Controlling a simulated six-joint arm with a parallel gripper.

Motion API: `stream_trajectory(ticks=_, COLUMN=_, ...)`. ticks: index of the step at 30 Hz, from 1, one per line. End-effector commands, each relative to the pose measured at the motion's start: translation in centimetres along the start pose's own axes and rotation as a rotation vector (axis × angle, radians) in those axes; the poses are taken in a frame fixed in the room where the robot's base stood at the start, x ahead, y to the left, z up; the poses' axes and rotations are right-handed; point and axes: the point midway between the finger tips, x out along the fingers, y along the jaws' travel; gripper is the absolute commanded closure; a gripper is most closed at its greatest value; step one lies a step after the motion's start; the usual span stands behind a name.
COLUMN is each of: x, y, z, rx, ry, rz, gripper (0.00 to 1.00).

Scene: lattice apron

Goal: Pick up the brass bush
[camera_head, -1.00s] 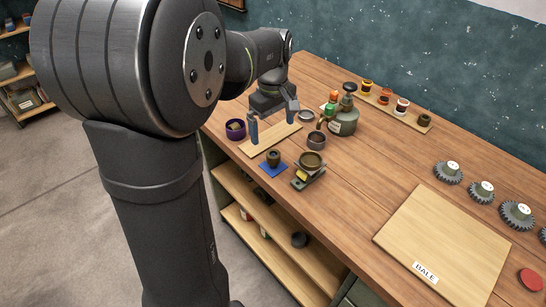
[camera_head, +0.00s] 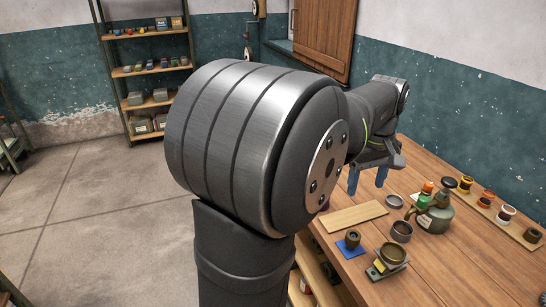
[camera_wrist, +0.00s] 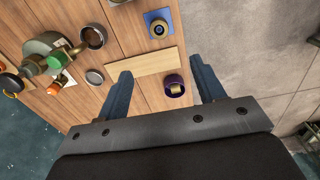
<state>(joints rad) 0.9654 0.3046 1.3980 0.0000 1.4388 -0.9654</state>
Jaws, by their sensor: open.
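A small brass-coloured bush (camera_wrist: 175,89) lies in a round purple bowl (camera_wrist: 167,94) in the wrist view. The bowl is mostly hidden behind my arm in the head view. A second, darker brownish bush (camera_wrist: 159,29) stands on a blue square mat (camera_wrist: 149,16); it also shows in the head view (camera_head: 352,239). My gripper (camera_wrist: 160,72) is open and empty, its blue fingers wide apart. In the wrist view the bowl lies between the fingers, nearer the right one. In the head view my gripper (camera_head: 367,183) hangs above the bench behind the pale board.
The pale board (camera_wrist: 141,61) lies between mat and bowl. A green oil can (camera_head: 434,218), a dark cup (camera_head: 401,231), a shallow round dish (camera_head: 394,201) and a brass-topped stand (camera_head: 389,260) are close by. The bench edge lies just beside the bowl.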

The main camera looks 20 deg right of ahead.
Motion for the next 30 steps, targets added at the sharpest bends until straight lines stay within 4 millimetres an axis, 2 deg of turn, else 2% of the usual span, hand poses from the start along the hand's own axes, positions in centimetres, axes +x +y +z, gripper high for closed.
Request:
stream_trajectory(ticks=8, x=0.0, y=-0.1, z=0.0, rx=-0.010, ry=0.000, rz=0.002, gripper=0.37)
stream_trajectory(ticks=11, x=0.1, y=-0.5, z=0.0, rx=-0.084, ry=-0.002, rz=0.020, gripper=0.37)
stream_trajectory(ticks=14, x=0.2, y=-1.2, z=0.1, rx=-0.248, ry=-0.012, rz=0.060, gripper=0.37)
stream_trajectory(ticks=24, x=1.2, y=-4.8, z=0.4, rx=-1.096, ry=-0.128, rz=0.240, gripper=0.37)
stream_trajectory(ticks=30, x=1.6, y=-6.5, z=0.6, rx=-1.511, ry=-0.228, rz=0.312, gripper=0.37)
